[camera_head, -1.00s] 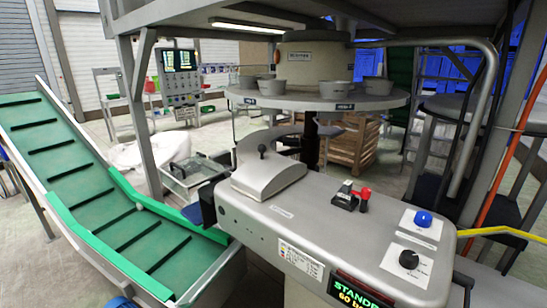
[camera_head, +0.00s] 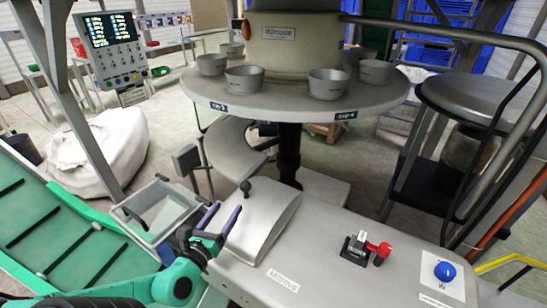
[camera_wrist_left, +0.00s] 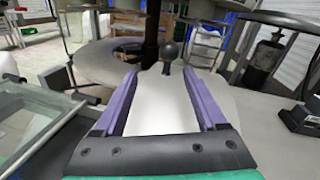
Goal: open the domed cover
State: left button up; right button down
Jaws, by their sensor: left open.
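The domed cover (camera_head: 262,222) is a pale grey curved lid on the machine top, and it looks closed. A dark ball knob (camera_head: 245,187) stands up at its far left end. My left gripper (camera_head: 223,217) is at the cover's left side, with its two purple fingers apart and empty. In the left wrist view the cover (camera_wrist_left: 160,105) lies between and beyond the open fingers. The knob (camera_wrist_left: 170,53) shows there ahead of the fingertips, slightly right of centre, and apart from them. My right gripper is not in view.
A red-handled switch (camera_head: 378,250) and a blue knob (camera_head: 445,271) are on the machine top to the right. A clear-lidded bin (camera_head: 160,208) stands left of the cover. A round table with several cups (camera_head: 327,83) is behind. A green conveyor (camera_head: 50,225) runs at left.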

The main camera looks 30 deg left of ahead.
aim_at(247, 182)
pick_arm(q)
jog(key=shift+w+d+r+m+h, duration=0.25)
jog(key=shift+w+d+m+h, duration=0.1)
jog(key=shift+w, duration=0.1)
jog(key=shift+w+d+r, duration=0.1)
jog(key=shift+w+r, duration=0.05)
jog(key=shift+w, duration=0.1)
jog(key=shift+t, duration=0.3)
jog(key=w, duration=0.4)
jog(key=shift+r+b, duration=0.3)
jog(key=shift+r, duration=0.05)
jog(key=x, duration=0.4)
jog(key=a+x, duration=0.1)
jog(key=x, duration=0.1)
jog(key=shift+w+a+f, duration=0.1)
jog(key=shift+w+f, duration=0.15)
jog(key=shift+f, duration=0.05)
jog(key=shift+w, duration=0.65)
jog(key=shift+w+a+f, duration=0.1)
jog(key=shift+w, duration=0.15)
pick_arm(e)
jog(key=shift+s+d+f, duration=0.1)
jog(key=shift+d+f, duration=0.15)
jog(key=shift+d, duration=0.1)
pick_arm(q)
grip_shut()
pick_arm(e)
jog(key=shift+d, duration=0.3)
